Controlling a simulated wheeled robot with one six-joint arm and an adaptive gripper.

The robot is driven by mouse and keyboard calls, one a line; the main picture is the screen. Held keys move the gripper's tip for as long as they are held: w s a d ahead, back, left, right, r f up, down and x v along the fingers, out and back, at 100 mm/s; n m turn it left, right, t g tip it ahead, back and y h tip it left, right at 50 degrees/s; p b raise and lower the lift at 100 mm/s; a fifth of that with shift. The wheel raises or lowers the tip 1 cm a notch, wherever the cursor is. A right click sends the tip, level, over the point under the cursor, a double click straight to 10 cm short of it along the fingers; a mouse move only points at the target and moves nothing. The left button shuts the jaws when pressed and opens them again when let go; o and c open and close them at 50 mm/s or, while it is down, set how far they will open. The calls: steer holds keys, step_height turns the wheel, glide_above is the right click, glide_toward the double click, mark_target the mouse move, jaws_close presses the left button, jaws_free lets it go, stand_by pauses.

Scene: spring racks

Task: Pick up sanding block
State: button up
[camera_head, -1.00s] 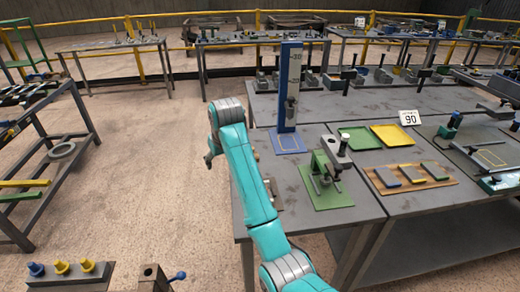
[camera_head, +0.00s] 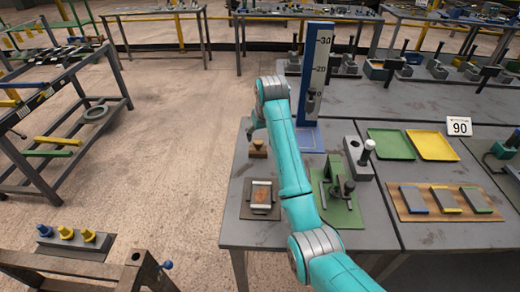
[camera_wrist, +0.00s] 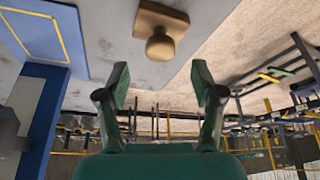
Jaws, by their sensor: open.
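A small brown wooden block with a round knob (camera_head: 258,149), which looks like the sanding block, stands near the left edge of the grey table. In the wrist view the wooden block (camera_wrist: 161,28) is at the top, past my fingertips and roughly centred between them. My gripper (camera_wrist: 160,85) is open and empty, with its two green fingers apart and not touching the block. In the head view my arm reaches over the table, with its wrist end just behind the block; the fingers are hard to make out there.
A blue height gauge (camera_head: 316,70) stands behind my arm. A brown plate with a pale block (camera_head: 261,195) lies in front of the knobbed block. A green plate with a clamp (camera_head: 337,200) is right of my arm. Green (camera_head: 391,144) and yellow (camera_head: 432,145) trays lie farther right.

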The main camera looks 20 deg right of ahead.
mark_target(258, 141)
steer(key=shift+x, duration=2.9)
steer(key=shift+c, duration=0.2)
jaws_close()
step_height(258, 141, up, 10)
steer(key=shift+r, duration=0.1)
